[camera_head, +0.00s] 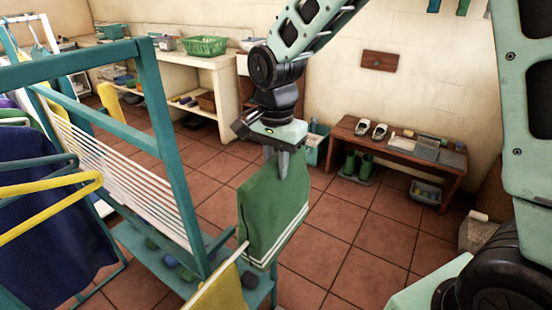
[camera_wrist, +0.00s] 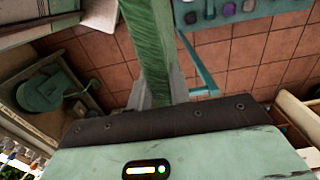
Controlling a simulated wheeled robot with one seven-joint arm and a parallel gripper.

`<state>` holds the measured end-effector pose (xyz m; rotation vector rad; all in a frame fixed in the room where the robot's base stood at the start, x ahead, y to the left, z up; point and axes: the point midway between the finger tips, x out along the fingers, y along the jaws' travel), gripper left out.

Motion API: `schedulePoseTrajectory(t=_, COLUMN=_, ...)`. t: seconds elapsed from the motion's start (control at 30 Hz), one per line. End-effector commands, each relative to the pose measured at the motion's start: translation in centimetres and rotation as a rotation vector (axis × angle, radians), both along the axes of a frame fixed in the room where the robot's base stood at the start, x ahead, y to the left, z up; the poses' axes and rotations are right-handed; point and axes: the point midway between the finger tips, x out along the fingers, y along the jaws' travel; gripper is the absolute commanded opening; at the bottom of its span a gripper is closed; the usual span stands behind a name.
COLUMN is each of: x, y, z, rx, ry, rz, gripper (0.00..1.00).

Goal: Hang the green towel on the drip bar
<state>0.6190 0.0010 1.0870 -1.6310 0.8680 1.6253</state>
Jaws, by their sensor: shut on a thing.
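The green towel (camera_head: 270,212), with white stripes near its lower edge, hangs folded below my gripper (camera_head: 277,165). My gripper is shut on its top edge and holds it in the air, clear of the floor. In the wrist view the towel (camera_wrist: 148,45) hangs between the fingers (camera_wrist: 160,95). A pale thin bar (camera_head: 241,251) with a yellow cloth (camera_head: 222,291) on it ends at the towel's lower left edge; I cannot tell whether they touch. I cannot tell for sure that this is the drip bar.
A teal drying rack (camera_head: 160,110) with white lines stands left, its low shelf (camera_head: 143,247) holding several small coloured things. Yellow hangers (camera_head: 60,187) and a dark blue cloth (camera_head: 55,235) are at far left. A wooden bench (camera_head: 400,146) stands against the wall. The tiled floor (camera_head: 345,235) right of the towel is clear.

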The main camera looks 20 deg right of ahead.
Motion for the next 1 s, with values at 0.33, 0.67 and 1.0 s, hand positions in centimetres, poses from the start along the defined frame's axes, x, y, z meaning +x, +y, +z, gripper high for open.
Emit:
schedulePoseTrajectory(t=0.33, x=0.0, y=0.0, z=-4.5, rx=0.0, ry=0.0, rz=0.0, gripper=0.0)
schedulePoseTrajectory(t=0.67, x=0.0, y=0.0, z=-8.2, rx=0.001, ry=-0.001, rz=0.001, gripper=0.0)
schedulePoseTrajectory(t=1.0, x=0.0, y=0.0, z=-12.1, rx=0.001, ry=-0.001, rz=0.0, gripper=0.0)
